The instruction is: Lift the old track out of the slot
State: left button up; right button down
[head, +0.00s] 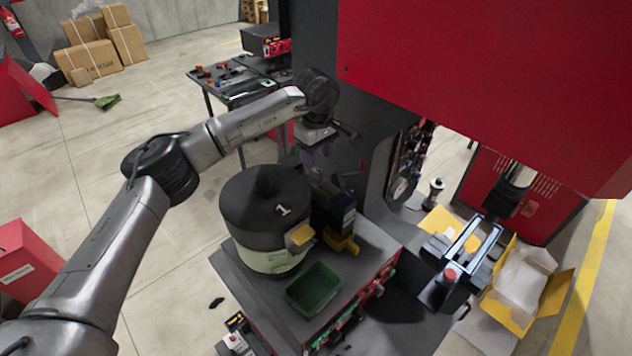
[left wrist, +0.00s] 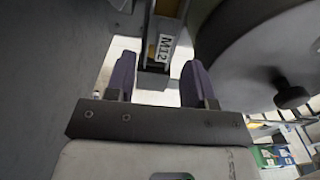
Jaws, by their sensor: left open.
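A narrow grey track-like bar (left wrist: 166,20) with a white label reading M12 shows at the top of the left wrist view. I take it for the old track, but its slot cannot be made out. My left gripper (left wrist: 158,78) is open. Its two purple fingers stand on either side of the bar's lower end, with no clear contact. In the head view my left gripper (head: 316,152) hangs beyond the lidded bowl feeder (head: 265,200), above the dark unit (head: 335,208) beside it. The track cannot be told apart there.
A green bin (head: 314,289) stands in front of the feeder. A red machine housing (head: 490,80) overhangs the right side. Open floor lies at the left.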

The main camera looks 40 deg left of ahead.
aim_at(316, 170)
pick_arm(q)
jog(key=f, duration=0.2)
jog(key=f+p, duration=0.1)
jog(key=shift+s+f, duration=0.2)
jog(key=shift+s, duration=0.05)
jog(key=shift+f, duration=0.65)
grip_shut()
